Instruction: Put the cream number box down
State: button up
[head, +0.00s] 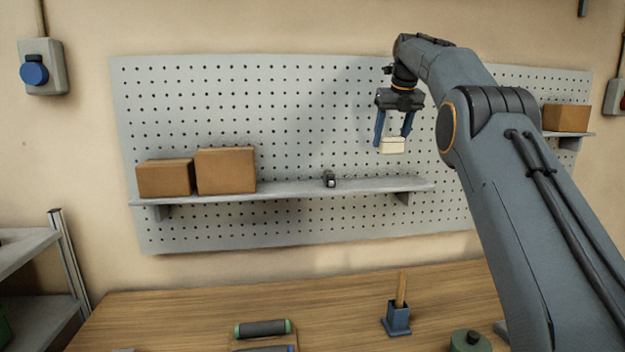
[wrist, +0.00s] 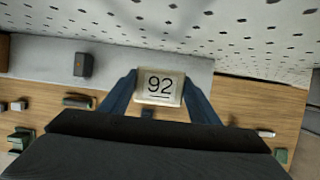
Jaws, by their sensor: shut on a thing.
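The cream number box (head: 392,145) is a small block held between the two blue fingers of my gripper (head: 393,138). In the wrist view, the box (wrist: 160,86) shows the number 92, underlined, on the face toward the camera. My gripper (wrist: 160,92) is shut on it, one finger on each side. In the head view the box hangs in front of the pegboard, higher than the grey shelf (head: 285,191) and near its right end. Nothing shows touching the underside of the box.
Two cardboard boxes (head: 226,170) stand on the shelf's left part, and a small dark object (head: 329,179) stands right of its middle. The shelf's right end looks clear. On the wooden bench (head: 200,305) below are a blue holder (head: 397,318) and green-ended rollers (head: 263,328).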

aim_at(389, 152)
jog(key=shift+d+f, duration=0.1)
jog(key=shift+f, duration=0.2)
notch_tip(389, 152, down, 4)
jog(key=shift+f+p, duration=0.15)
jog(key=shift+p, duration=0.25)
jog(key=shift+f+p, duration=1)
jog(key=shift+f, duration=1.55)
jog(key=shift+f, duration=0.1)
jog(key=o, duration=1.1)
